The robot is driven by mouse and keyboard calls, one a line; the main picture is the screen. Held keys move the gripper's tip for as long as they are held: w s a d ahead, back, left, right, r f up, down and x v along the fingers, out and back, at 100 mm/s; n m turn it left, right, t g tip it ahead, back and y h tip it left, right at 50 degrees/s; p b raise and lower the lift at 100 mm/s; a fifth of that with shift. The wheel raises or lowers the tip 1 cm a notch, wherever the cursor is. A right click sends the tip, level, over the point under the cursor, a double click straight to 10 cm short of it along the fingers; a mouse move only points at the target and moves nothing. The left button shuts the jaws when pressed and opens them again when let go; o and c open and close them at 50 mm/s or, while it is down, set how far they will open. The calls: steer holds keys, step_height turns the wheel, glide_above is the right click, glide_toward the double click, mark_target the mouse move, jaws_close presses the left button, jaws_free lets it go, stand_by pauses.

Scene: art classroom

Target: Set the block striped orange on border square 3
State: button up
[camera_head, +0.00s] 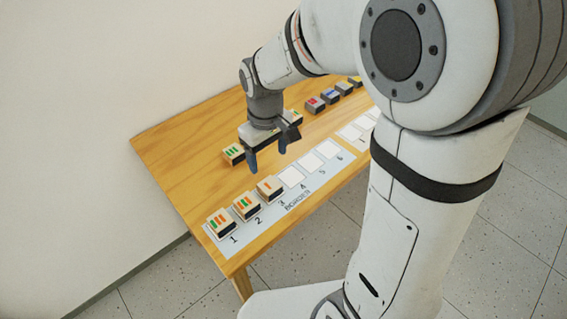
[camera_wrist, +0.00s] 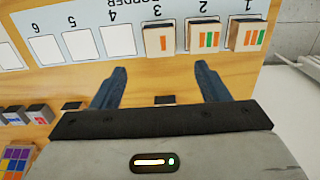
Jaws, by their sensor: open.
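The block with a single orange stripe (camera_head: 270,187) sits on border square 3 of the pale border strip (camera_head: 318,184); the same block shows in the wrist view (camera_wrist: 158,41), lying flat near the square's middle. My gripper (camera_head: 268,155) is open and empty, with its fingers pointing down, above the table behind the strip. In the wrist view the fingertips (camera_wrist: 160,70) are spread apart, with the block beyond them and not between them.
Blocks with orange and green stripes stand on square 1 (camera_head: 221,222) and square 2 (camera_head: 246,205). Squares 4 to 6 are empty. A green-striped block (camera_head: 233,153) stands in a row behind my gripper. Several dark blocks (camera_head: 316,104) stand farther right. The wall borders the table.

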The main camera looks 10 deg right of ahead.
steer(key=s+d+r+m+t, duration=0.1)
steer(key=s+d+r+m, duration=0.2)
steer(key=s+d, duration=0.3)
steer(key=s+d+r+m+t, duration=0.1)
steer(key=s+d+r+m, duration=0.2)
steer(key=s+d, duration=0.2)
steer(key=shift+s+d+m, duration=0.4)
steer(key=shift+s, duration=0.15)
steer(key=shift+r, duration=0.2)
